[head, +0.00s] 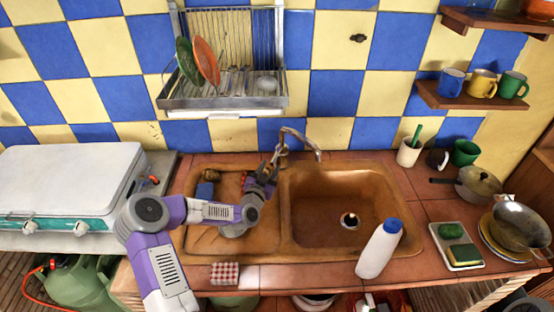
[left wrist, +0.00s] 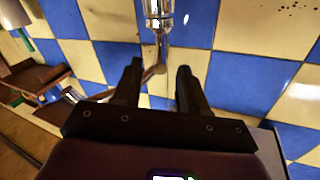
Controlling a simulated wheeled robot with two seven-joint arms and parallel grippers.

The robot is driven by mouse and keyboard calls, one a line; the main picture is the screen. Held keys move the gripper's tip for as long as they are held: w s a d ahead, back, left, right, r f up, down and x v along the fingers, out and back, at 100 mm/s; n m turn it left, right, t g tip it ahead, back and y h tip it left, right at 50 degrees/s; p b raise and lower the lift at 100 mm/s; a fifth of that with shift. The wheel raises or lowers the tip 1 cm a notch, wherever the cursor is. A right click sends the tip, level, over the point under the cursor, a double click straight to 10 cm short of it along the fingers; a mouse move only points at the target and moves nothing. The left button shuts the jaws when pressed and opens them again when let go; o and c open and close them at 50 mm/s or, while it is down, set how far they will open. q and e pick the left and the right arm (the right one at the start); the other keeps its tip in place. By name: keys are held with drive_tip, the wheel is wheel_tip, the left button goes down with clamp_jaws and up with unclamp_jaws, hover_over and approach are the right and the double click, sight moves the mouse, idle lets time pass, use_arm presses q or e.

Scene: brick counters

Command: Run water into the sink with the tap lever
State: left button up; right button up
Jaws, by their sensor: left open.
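The chrome tap (head: 300,142) stands at the back of the brown sink (head: 300,227), and its spout reaches over the right basin. No stream shows below the spout. The lever is hard to tell apart from the tap body. My left gripper (head: 272,166) is just in front of the tap base, above the ridge between drainboard and basin. In the left wrist view its two dark fingers (left wrist: 158,72) are apart with nothing held. A chrome part of the tap (left wrist: 158,12) shows beyond and between the fingertips. My right gripper is not in view.
A white bottle with a blue cap (head: 379,250) stands at the basin's front right. A dish rack (head: 225,100) hangs above the drainboard. A sponge tray (head: 455,245), pans (head: 478,184) and cups are on the right. A white-lidded stove (head: 70,180) is on the left.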

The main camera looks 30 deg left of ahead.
sight(277, 154)
use_arm(q)
drive_tip(key=shift+w+a, duration=0.2)
drive_tip(key=shift+w, duration=0.9)
drive_tip(key=shift+w+a, duration=0.2)
drive_tip(key=shift+w, duration=0.85)
drive_tip(key=shift+w+a, duration=0.2)
drive_tip(key=shift+w, duration=0.9)
clamp_jaws()
